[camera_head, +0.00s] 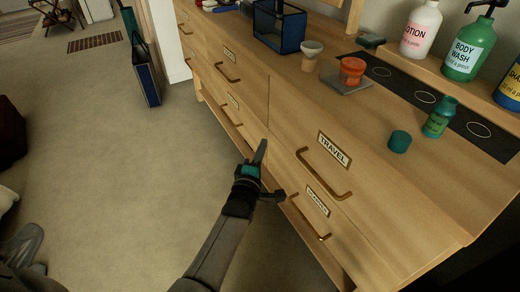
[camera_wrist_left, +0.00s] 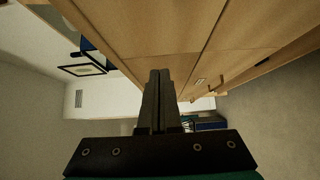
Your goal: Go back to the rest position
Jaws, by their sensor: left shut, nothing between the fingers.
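My left gripper (camera_head: 262,152) is in front of the wooden dresser, near the drawer with the TRAVEL label (camera_head: 333,149). Its fingers are shut with nothing between them. In the left wrist view the shut fingers (camera_wrist_left: 159,75) point along the dresser front (camera_wrist_left: 215,60). My right gripper is not in view. A dark grey shape at the lower left edge of the head view is cut off, and I cannot tell what it is.
A shelf at the right carries pump bottles, including BODY WASH (camera_head: 467,50). Carpet (camera_head: 120,170) left of the arm is clear.

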